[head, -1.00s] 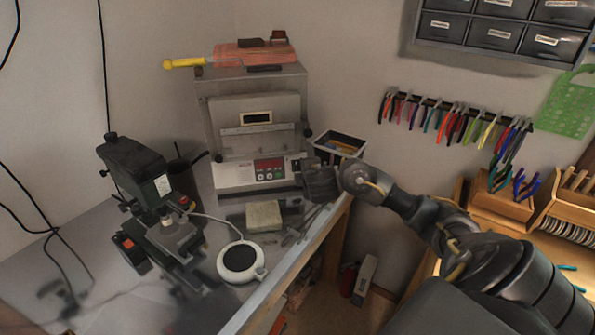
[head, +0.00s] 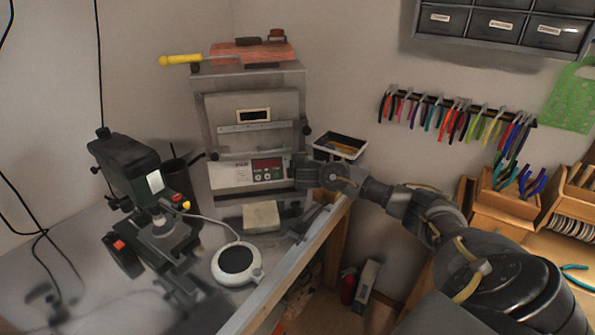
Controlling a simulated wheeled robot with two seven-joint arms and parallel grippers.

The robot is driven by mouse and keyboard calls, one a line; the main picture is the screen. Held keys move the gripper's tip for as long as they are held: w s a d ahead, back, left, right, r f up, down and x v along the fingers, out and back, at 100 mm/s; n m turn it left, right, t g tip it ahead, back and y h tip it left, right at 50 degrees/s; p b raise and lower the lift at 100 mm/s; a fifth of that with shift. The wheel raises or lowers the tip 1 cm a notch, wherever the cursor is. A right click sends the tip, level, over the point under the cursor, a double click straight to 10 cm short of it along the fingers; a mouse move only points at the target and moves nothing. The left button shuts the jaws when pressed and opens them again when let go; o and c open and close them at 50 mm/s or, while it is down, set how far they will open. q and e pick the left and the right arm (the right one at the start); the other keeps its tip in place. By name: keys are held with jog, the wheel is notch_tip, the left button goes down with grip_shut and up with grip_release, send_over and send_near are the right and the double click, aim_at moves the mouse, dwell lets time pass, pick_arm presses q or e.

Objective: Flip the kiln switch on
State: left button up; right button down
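The kiln (head: 221,118) is a grey metal box at the back of the metal bench. Its lower front has a pale control panel (head: 232,177) with a red display and several small buttons. My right arm comes in from the right, and its gripper (head: 298,168) is at the right end of this panel, very close to it. Whether it touches the panel I cannot tell. The fingers are small and dark, so their opening does not show. I cannot make out the switch; the gripper covers the panel's right end. My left gripper is not in view.
A brick-red block and a yellow-handled tool (head: 182,60) lie on the kiln. A dark microscope-like device (head: 128,165) and a round white plate device (head: 237,263) stand on the bench, with a pale block (head: 261,217). An open bin (head: 340,146) is right of the kiln.

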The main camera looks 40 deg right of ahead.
jog(key=shift+w+d+f+b, duration=0.1)
jog(key=shift+w+f+b, duration=0.05)
jog(key=shift+f+b, duration=0.35)
jog(key=shift+r, duration=0.2)
